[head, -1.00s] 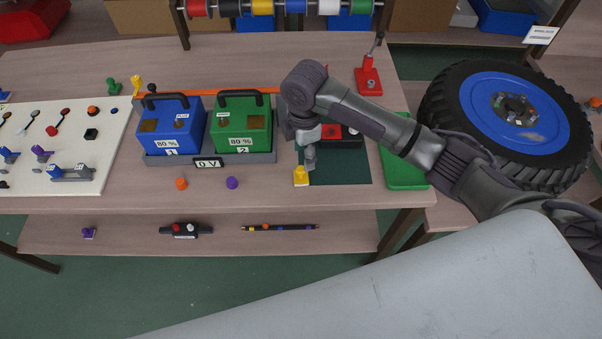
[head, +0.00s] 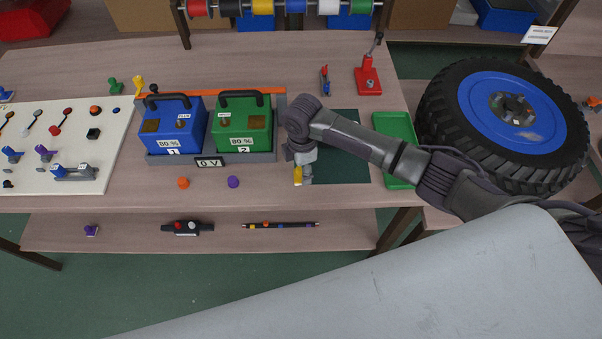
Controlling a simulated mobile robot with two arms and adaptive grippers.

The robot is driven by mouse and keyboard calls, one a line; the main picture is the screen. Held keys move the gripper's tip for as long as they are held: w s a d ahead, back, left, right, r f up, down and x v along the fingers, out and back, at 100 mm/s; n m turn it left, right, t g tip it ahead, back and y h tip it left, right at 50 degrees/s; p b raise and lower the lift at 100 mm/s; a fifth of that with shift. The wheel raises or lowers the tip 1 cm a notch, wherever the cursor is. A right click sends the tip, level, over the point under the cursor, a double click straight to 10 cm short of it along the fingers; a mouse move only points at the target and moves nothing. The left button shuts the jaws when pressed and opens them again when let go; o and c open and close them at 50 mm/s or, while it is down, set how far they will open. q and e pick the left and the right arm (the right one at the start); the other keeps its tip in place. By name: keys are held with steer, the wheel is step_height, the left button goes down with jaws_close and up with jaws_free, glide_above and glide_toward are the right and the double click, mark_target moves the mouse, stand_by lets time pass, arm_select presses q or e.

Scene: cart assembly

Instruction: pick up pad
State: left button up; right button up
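No thing here is clearly recognisable as the pad. A small yellow piece (head: 297,176) stands at the left edge of the dark green mat (head: 350,176) on the workbench. My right gripper (head: 306,180) points down right beside the yellow piece and partly covers it. The fingers are small and blurred, so I cannot tell whether they are open or grip the piece. My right forearm hides the middle of the mat and whatever lies there. My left gripper is out of view.
Blue (head: 172,127) and green (head: 241,128) battery boxes stand left of my gripper. A green tray (head: 397,128) and a large tyre (head: 450,115) are to the right. Orange (head: 183,183) and purple (head: 233,182) knobs lie in front. Pliers (head: 325,80) lie behind my arm.

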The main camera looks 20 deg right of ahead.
jaws_close()
steer(key=shift+r, duration=0.1)
steer(key=shift+w+r, duration=0.1)
steer(key=shift+r, duration=0.15)
steer(key=r, duration=0.1)
steer(key=r+b, duration=0.1)
steer(key=r, duration=0.1)
steer(key=shift+d+r, duration=0.2)
steer(key=shift+r, duration=0.1)
steer(key=d+r+b, duration=0.2)
steer(key=d+r, duration=0.4)
steer(key=d, duration=0.5)
steer(key=shift+s+r, duration=0.3)
steer(key=shift+r, duration=0.05)
steer(key=shift+d, duration=0.1)
